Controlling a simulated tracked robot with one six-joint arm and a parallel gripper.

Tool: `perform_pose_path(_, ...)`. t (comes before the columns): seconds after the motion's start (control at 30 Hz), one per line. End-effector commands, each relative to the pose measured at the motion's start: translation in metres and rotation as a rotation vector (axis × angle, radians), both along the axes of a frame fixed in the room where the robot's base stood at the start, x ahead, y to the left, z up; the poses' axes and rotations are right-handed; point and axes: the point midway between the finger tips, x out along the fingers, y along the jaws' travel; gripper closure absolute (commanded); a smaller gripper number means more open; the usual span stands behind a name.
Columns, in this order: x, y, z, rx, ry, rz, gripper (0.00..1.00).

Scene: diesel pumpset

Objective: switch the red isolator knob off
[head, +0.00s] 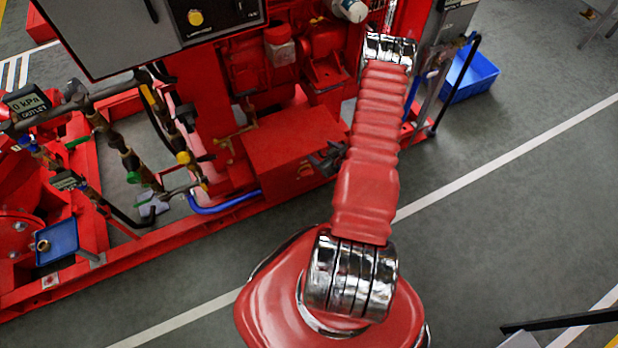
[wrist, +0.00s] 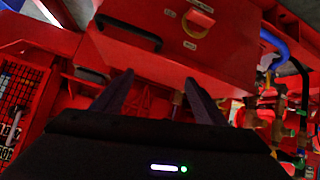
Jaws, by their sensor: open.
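The red isolator knob (wrist: 199,20) shows at the top of the wrist view, on a yellow plate with small pale labels above and below it. It sits on the face of a red box (wrist: 235,65). My gripper (wrist: 159,77) is open and empty, its two dark fingers apart, below and left of the knob in the picture and not touching it.
A black handle (wrist: 129,33) lies left of the knob on the same box. A blue hose (wrist: 275,45) and pipework stand to the right. In the head view, a blue crate (head: 472,78) stands on the floor; open floor lies right of the red skid.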

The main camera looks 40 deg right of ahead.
Motion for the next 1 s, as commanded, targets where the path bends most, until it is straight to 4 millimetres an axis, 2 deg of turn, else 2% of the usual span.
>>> perform_pose_path(0.03, -0.01, 0.004, -0.014, 0.013, -0.013, -0.01, 0.34)
perform_pose_path(0.2, -0.037, 0.02, -0.047, 0.043, -0.078, -0.034, 0.34)
perform_pose_path(0.5, -0.083, 0.06, -0.091, 0.093, -0.204, -0.1, 0.34)
perform_pose_path(0.7, -0.101, 0.079, -0.103, 0.11, -0.263, -0.134, 0.34)
perform_pose_path(1.0, -0.104, 0.082, -0.105, 0.111, -0.275, -0.14, 0.34)
